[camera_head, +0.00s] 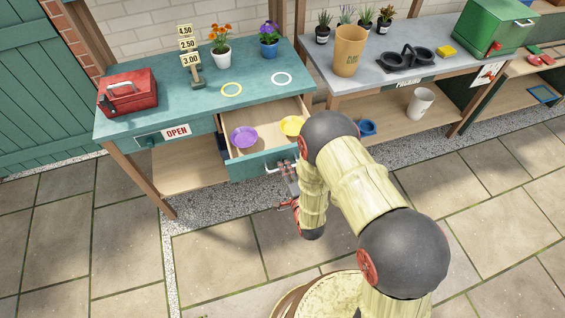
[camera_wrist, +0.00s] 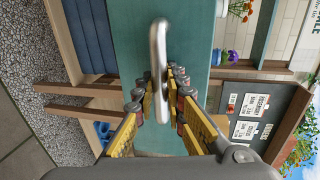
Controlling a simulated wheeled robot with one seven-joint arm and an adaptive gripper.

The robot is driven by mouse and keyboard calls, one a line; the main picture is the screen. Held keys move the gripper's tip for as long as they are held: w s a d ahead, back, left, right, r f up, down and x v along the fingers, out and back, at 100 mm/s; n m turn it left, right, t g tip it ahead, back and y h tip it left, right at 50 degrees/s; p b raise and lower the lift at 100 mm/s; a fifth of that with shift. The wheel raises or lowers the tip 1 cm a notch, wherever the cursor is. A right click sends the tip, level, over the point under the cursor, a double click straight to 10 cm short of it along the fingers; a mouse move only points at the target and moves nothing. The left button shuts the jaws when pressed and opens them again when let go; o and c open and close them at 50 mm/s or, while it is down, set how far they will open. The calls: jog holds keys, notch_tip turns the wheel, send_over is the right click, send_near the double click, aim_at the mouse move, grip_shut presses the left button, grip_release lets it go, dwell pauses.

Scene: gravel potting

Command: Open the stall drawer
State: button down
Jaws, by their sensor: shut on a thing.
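The stall drawer (camera_head: 251,162) with a teal front stands pulled out of the teal-topped stall table (camera_head: 155,86). A purple dish (camera_head: 243,137) and a yellow dish (camera_head: 291,125) lie inside it. My gripper (camera_head: 285,172) is at the drawer's front, partly hidden by my arm in the head view. In the wrist view my gripper (camera_wrist: 163,97) has its two yellow-padded fingers on either side of the silver bar handle (camera_wrist: 158,50), shut on it. The handle also shows in the head view (camera_head: 274,169).
On the stall table stand a red toolbox (camera_head: 128,93), a price sign (camera_head: 190,60), two potted flowers and two rings. A grey-topped table (camera_head: 420,48) at right holds a tan pot (camera_head: 348,50) and a green box (camera_head: 492,25). The paved floor in front is clear.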

jog(key=shift+s+f, duration=0.1)
jog(key=shift+s, duration=0.05)
jog(key=c, duration=1.9)
grip_release()
jog(key=v, duration=1.2)
